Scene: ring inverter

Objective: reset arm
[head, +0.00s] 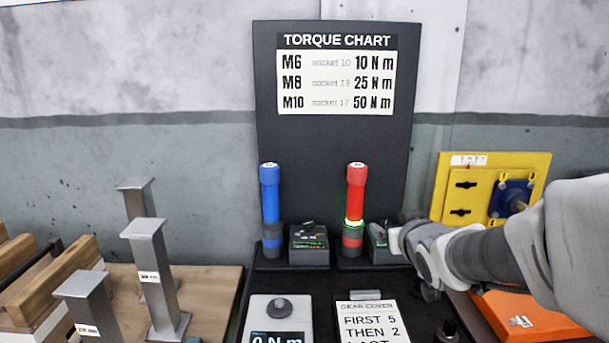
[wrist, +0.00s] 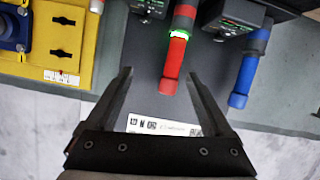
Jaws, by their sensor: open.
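My arm reaches in from the right in the head view, with its wrist near the red tool and the dark base. My gripper (wrist: 158,75) shows in the wrist view with its two dark fingers spread apart and nothing between them. The red tool (head: 355,195) stands upright with a lit green ring; it also shows in the wrist view (wrist: 176,62), beyond the fingertips and apart from them. The blue tool (head: 270,195) stands upright to its left, and in the wrist view (wrist: 243,78) it is on the right. The fingers are hidden in the head view.
A torque chart board (head: 335,130) stands behind the tools. A yellow panel (head: 465,190) and an orange block (head: 525,318) are close to my arm. Grey metal posts (head: 155,270) and wooden beams (head: 60,280) stand at left. A gear cover card (head: 370,320) lies in front.

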